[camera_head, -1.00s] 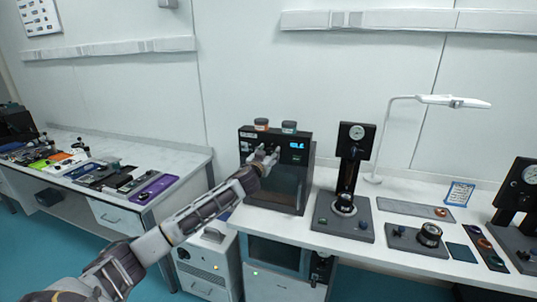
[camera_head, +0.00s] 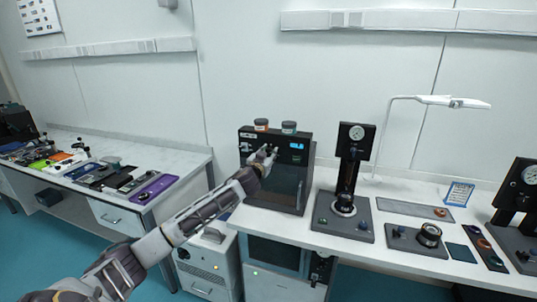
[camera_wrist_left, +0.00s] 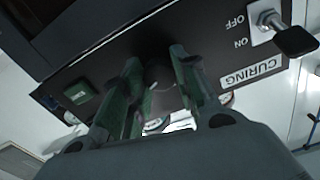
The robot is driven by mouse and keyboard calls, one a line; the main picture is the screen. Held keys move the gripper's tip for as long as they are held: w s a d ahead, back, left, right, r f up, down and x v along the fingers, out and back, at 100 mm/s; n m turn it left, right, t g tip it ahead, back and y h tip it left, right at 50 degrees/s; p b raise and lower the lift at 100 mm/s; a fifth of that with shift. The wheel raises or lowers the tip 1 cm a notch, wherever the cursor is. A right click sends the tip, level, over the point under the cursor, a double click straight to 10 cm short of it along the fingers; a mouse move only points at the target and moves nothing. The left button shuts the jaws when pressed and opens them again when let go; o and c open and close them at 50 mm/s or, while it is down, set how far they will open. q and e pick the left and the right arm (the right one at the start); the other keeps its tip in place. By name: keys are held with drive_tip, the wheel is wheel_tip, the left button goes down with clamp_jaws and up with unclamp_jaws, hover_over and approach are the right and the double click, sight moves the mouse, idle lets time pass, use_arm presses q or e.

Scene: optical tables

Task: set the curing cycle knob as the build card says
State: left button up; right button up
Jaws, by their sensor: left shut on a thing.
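The black curing unit (camera_head: 288,185) stands at the left end of the right bench, with a lit blue display (camera_head: 297,146) too small to read surely. My left gripper (camera_head: 266,152) is at its upper front panel. In the left wrist view the gripper's two green-grey fingers (camera_wrist_left: 160,85) are closed around a dark round knob (camera_wrist_left: 158,74), partly hidden between them. The panel reads "CURING" (camera_wrist_left: 251,75). A blue-edged card (camera_head: 459,193) stands on the bench; its text is unreadable. My right gripper is not in view.
A switch (camera_wrist_left: 268,22) marked ON and OFF and a green button (camera_wrist_left: 80,93) sit on either side of the knob. Two jars (camera_head: 289,127) stand on the unit. A gauge press (camera_head: 345,215) is to its right.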

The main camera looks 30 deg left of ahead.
use_arm(q)
drive_tip(key=m+p, duration=0.1)
drive_tip(key=m, duration=0.1)
drive_tip(key=shift+m, duration=0.3)
drive_tip(key=m+p, duration=0.1)
drive_tip(key=m, duration=0.2)
drive_tip(key=m+p, duration=0.1)
drive_tip(key=m, duration=0.2)
drive_tip(key=shift+d+m, duration=0.1)
drive_tip(key=shift+m, duration=0.3)
drive_tip(key=shift+f+m+p, duration=0.1)
drive_tip(key=shift+m+p, duration=0.35)
drive_tip(key=shift+m, duration=0.25)
drive_tip(key=o, duration=1)
drive_tip(key=shift+c, duration=0.2)
drive_tip(key=shift+o, duration=0.2)
